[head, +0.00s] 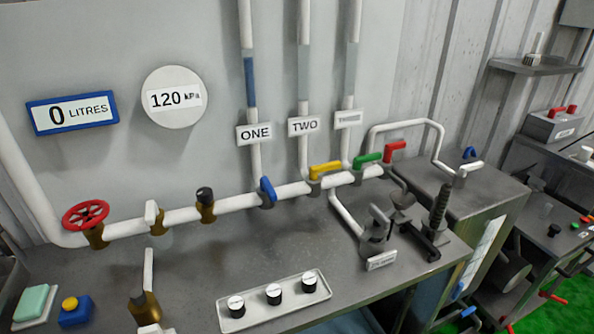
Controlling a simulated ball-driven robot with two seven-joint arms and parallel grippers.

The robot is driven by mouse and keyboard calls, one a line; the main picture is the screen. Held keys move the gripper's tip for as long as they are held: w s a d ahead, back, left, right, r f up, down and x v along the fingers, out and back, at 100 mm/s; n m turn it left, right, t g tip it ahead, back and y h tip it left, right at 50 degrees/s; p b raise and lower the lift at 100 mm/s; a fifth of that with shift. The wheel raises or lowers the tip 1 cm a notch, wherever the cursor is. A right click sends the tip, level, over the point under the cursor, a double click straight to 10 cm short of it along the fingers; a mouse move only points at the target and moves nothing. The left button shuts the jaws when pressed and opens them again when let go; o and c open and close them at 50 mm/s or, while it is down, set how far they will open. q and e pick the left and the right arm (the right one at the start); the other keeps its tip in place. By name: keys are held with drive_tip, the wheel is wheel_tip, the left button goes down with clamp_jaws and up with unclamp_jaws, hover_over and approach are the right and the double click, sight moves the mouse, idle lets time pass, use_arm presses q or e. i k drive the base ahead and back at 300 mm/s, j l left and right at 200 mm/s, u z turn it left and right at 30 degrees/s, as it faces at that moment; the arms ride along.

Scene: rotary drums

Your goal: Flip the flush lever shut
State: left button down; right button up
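No label in view reads "flush", so I cannot tell for sure which lever is the flush lever. On the white pipe along the back of the bench are a blue lever (267,190) under the sign ONE, lying across its pipe, a yellow lever (325,170), a green lever (368,159) and a red lever (395,149) at the right end. A white lever (151,213) sits upright on a brass valve at the left. Another white lever (148,269) rises from a brass valve at the front. Neither of my grippers is in view.
A red handwheel (86,214) is at the left. A tray with several black knobs (274,294) lies at the front. A grey fitting (377,228) and a black threaded post (440,207) stand at the right. The gauges read 0 LITRES (72,112) and 120 kPa (174,97).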

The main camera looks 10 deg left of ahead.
sight(151, 210)
drive_tip(key=u, duration=1.25)
drive_tip(key=z, duration=0.25)
